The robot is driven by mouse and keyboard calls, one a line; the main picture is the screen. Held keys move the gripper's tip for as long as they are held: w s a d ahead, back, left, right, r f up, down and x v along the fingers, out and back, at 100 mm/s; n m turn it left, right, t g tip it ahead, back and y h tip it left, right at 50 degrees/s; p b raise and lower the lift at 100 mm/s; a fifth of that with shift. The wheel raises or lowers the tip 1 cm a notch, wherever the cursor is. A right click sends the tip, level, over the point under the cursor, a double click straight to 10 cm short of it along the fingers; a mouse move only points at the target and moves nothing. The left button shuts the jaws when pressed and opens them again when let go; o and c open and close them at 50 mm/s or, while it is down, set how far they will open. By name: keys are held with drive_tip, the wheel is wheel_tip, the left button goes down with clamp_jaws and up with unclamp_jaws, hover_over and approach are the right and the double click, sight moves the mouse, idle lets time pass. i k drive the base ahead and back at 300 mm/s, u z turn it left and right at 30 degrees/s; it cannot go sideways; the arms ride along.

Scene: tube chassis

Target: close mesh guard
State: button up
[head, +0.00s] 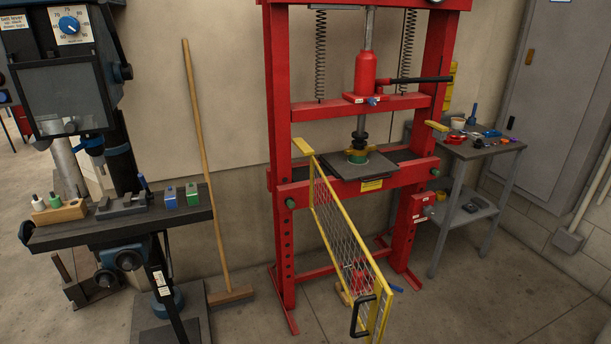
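A yellow-framed mesh guard (345,232) hangs on the left side of a red shop press (279,150). It stands open, swung out from the press toward me. A black handle (361,316) is on its free end, low in the head view. The press's work plate (345,172) and ram (361,125) show uncovered behind the guard. A short yellow piece (437,126) sticks out on the right post. My gripper is not in the head view.
A drill press with a dark table (120,230) stands at the left, with small bottles and blocks on it. A broom (200,150) leans on the wall. A small side table (478,148) with tools is at the right. The floor (500,310) at front right is clear.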

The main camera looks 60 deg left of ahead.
sight(367, 332)
drive_tip(key=u, duration=1.8)
drive_tip(key=i, duration=1)
drive_tip(key=z, duration=2.35)
drive_tip(key=k, duration=2.2)
drive_tip(key=u, duration=0.35)
